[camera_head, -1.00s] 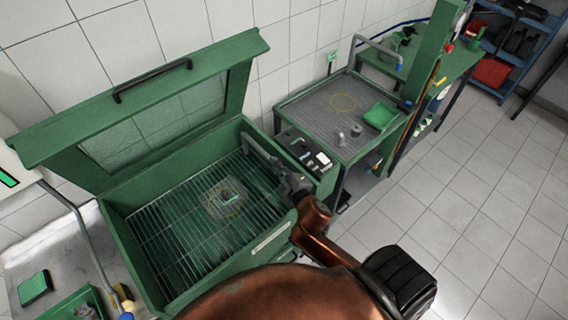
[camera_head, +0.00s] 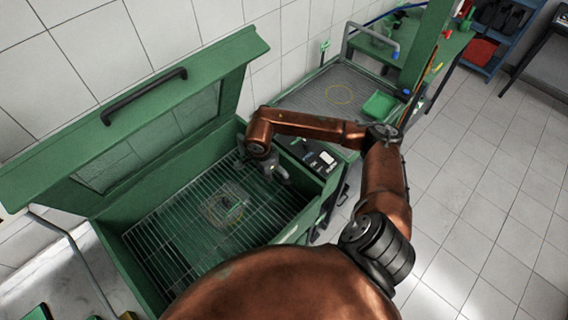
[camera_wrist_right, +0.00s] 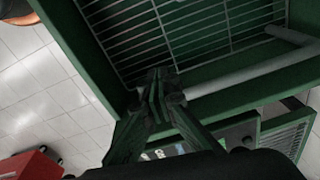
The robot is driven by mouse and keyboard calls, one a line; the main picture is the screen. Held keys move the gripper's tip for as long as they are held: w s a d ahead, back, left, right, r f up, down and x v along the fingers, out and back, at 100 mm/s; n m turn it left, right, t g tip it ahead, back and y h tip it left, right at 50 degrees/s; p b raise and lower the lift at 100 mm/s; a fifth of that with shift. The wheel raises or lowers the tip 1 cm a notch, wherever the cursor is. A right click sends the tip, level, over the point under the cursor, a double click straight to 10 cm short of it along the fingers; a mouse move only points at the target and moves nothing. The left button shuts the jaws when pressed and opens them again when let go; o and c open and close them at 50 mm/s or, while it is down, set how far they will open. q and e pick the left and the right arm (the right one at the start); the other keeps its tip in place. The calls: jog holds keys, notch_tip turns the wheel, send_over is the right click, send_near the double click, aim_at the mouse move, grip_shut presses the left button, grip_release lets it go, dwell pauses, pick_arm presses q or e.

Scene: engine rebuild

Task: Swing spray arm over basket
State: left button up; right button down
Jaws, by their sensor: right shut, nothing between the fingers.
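The green parts washer stands open, with its wire basket (camera_head: 165,240) inside. A small part (camera_head: 226,206) lies on the mesh within a faint ring. My right gripper (camera_head: 281,176) is shut and empty at the right end of the basket, inside the washer's rim. In the right wrist view, the shut fingertips (camera_wrist_right: 160,84) are at the near end of the grey spray arm (camera_wrist_right: 250,70), a pipe running along the washer wall beside the basket grid (camera_wrist_right: 165,30). I cannot tell if they touch it. In the head view my arm mostly hides the pipe. My left gripper is out of view.
The raised lid (camera_head: 150,110) with its black handle stands behind the basket. A control panel (camera_head: 322,160) sits on the washer's right side. A grey-topped bench (camera_head: 350,85) with a green tray (camera_head: 379,105) lies beyond. The tiled floor at right is clear.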

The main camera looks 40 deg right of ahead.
jog(key=d+r+h, duration=0.2)
jog(key=d+h, duration=0.1)
jog(key=d, duration=0.5)
jog(key=shift+g, duration=0.3)
jog(key=x, duration=0.2)
jog(key=p+x, duration=0.1)
jog(key=x, duration=0.5)
jog(key=shift+w+f, duration=0.15)
jog(key=shift+w, duration=0.25)
jog(key=shift+d+f, duration=0.1)
jog(key=shift+f, duration=0.35)
jog(key=shift+p, duration=0.3)
